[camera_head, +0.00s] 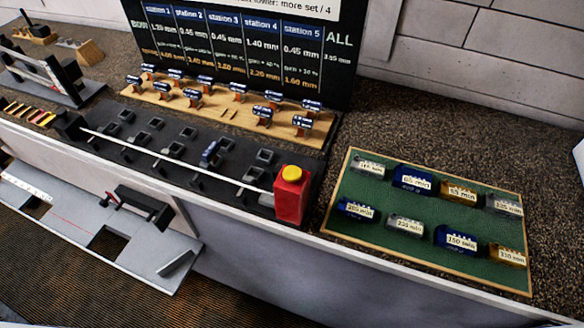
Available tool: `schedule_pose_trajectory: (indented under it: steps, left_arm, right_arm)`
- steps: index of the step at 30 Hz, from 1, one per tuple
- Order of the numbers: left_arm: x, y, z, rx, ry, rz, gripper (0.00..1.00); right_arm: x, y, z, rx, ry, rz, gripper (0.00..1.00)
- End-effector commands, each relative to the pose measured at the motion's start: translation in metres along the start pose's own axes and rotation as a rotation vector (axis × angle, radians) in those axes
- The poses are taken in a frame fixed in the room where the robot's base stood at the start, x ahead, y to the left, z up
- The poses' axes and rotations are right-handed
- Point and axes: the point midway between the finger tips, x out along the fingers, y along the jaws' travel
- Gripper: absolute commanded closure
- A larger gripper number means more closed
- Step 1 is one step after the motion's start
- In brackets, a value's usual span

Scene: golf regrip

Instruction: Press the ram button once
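The ram button appears to be the yellow round cap (291,173) on top of an upright red box (290,197). The box stands at the right front end of a black station board (200,155). A long thin pale rod (180,159) runs along the board from the left and ends at or close to the red box. I cannot tell whether they touch. The cap is uncovered, and nothing rests on it. Neither of my grippers is in view.
A green tray (430,223) with labelled blue, gold and grey blocks lies to the right. A wooden rack (215,108) with small blue pieces stands behind the board. A dark sign (240,45) stands at the back. A lower grey platform (110,235) is at front left.

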Motion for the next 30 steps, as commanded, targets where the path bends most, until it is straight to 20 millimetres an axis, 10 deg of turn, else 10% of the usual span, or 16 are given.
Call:
schedule_pose_trajectory:
  steps: [7, 15, 30]
  left_arm:
    - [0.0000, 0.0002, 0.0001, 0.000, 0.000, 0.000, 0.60]
    - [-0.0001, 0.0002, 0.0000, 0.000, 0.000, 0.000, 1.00]
    - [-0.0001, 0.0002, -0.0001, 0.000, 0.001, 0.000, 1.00]
  right_arm:
    - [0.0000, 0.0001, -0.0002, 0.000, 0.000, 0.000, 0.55]
    - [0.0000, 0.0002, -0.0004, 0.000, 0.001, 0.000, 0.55]
    - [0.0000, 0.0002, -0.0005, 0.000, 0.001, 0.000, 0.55]
